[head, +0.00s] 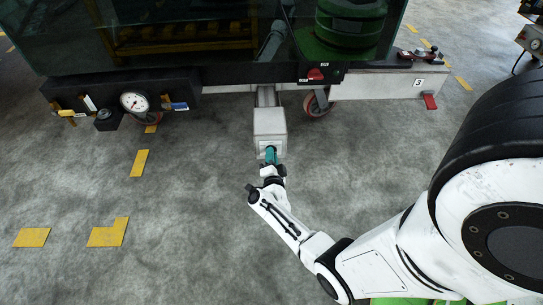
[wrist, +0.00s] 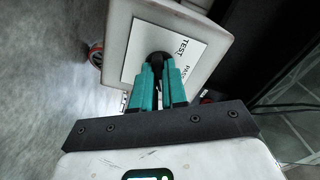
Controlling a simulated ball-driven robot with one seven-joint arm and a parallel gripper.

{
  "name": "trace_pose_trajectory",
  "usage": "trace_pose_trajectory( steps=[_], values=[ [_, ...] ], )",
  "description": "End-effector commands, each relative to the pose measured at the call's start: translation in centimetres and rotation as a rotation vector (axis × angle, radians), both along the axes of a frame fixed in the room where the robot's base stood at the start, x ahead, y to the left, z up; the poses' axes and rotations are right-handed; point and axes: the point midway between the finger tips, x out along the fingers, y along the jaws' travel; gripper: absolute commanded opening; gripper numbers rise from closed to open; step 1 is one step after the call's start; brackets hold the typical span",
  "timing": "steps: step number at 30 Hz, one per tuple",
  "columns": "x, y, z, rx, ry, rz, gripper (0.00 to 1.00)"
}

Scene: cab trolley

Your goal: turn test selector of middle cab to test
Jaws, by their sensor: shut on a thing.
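The test selector is a dark round knob (wrist: 158,59) on a white label plate (wrist: 138,48). The plate is on the front of a pale box (head: 269,121) below the cab (head: 225,70). Printed on the plate are TEST and a second, less legible word. My gripper (head: 270,152) reaches the box front from below. In the wrist view its teal fingers (wrist: 158,68) are shut on the knob, one on each side. The fingers hide much of the knob, so which word it points to cannot be told.
A round gauge (head: 133,102) and a red rotary switch (head: 316,74) sit along the cab's lower edge. A white beam marked 3 (head: 385,84) with a red tab (head: 429,101) extends right. Castors (head: 316,105) stand nearby. Grey floor with yellow marks (head: 108,232) is clear at left.

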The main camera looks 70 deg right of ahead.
Motion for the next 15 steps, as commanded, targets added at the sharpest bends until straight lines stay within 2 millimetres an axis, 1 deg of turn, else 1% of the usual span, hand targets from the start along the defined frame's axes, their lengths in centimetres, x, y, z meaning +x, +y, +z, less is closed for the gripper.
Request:
trace_pose_trajectory(
  steps=[11, 15],
  values=[
    [-0.03, 0.02, -0.03, -0.001, 0.006, -0.001, 0.00],
    [-0.03, 0.02, 0.01, -0.013, 0.034, 0.000, 0.00]
  ],
)
